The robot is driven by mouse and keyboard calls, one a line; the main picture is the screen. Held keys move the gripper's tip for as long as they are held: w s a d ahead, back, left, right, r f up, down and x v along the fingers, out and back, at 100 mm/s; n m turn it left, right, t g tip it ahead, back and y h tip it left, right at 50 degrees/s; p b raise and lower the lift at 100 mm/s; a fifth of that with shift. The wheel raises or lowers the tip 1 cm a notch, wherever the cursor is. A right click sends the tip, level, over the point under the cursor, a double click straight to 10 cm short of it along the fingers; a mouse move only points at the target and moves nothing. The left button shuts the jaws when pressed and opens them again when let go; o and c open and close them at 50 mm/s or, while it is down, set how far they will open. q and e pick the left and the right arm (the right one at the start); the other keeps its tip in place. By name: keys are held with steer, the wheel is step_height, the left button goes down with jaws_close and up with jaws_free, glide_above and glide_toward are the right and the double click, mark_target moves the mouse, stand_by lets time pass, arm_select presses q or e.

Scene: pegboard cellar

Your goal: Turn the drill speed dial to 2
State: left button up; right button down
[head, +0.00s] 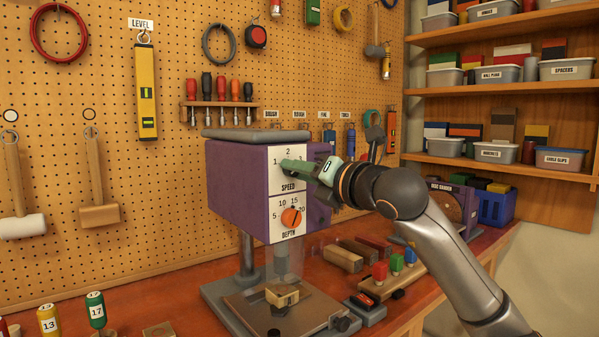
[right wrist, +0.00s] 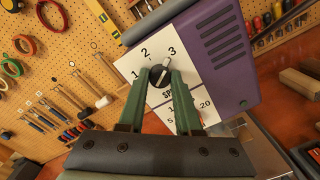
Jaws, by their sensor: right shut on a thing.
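The purple drill press head (head: 236,185) carries a white panel with the word SPEED and the numbers 1, 2 and 3. The dark speed dial (right wrist: 160,76) sits below the 2 on this panel (right wrist: 190,62). My right gripper (head: 296,168) reaches the panel from the right and hides the dial in the head view. In the right wrist view its two green fingers are shut on the dial's sides. My left gripper is not in view.
The orange depth dial (head: 291,217) is just below the speed dial. A clear guard (head: 284,262) and the drill base (head: 230,306) stand beneath. Wooden blocks (head: 342,258) lie to the right on the bench. Tools hang on the pegboard (head: 190,60) behind.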

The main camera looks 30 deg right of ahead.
arm_select(q)
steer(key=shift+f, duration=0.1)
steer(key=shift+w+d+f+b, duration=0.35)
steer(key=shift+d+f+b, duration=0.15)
steer(key=shift+b, duration=0.65)
arm_select(e)
steer(key=shift+n, duration=5.7)
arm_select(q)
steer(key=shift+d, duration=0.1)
arm_select(e)
steer(key=shift+a, duration=0.1)
steer(key=c, duration=0.6)
jaws_free()
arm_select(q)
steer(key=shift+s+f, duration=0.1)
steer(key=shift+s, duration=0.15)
